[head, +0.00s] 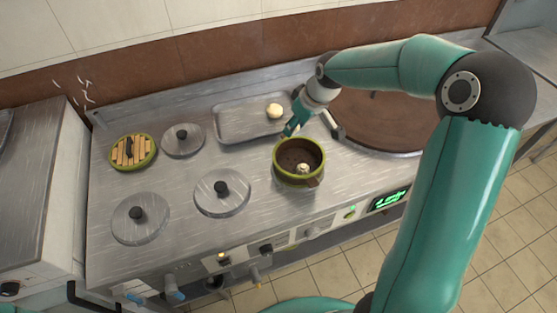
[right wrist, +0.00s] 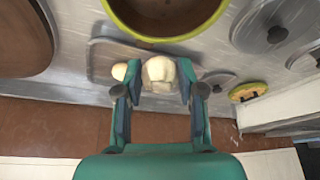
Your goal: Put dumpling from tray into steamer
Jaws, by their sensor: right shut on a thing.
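The steamer (head: 278,165) is a round pot with a green rim, right of centre on the counter; its rim also shows at the top of the right wrist view (right wrist: 120,22). A pale dumpling (head: 303,169) shows inside it. The metal tray (head: 235,124) lies behind it with one pale dumpling (head: 273,110), also visible in the right wrist view (right wrist: 119,72). My right gripper (head: 290,131) is over the tray's front right area. It is shut on another dumpling (right wrist: 160,72), which the head view does not clearly show. My left gripper is not in view.
A slatted, green-rimmed lid (head: 120,160) lies at the left. Metal lids with black knobs (head: 182,141) (head: 235,203) (head: 125,228) cover the counter's left and middle. A large brown wok (head: 380,115) sits to the right, partly behind my right arm.

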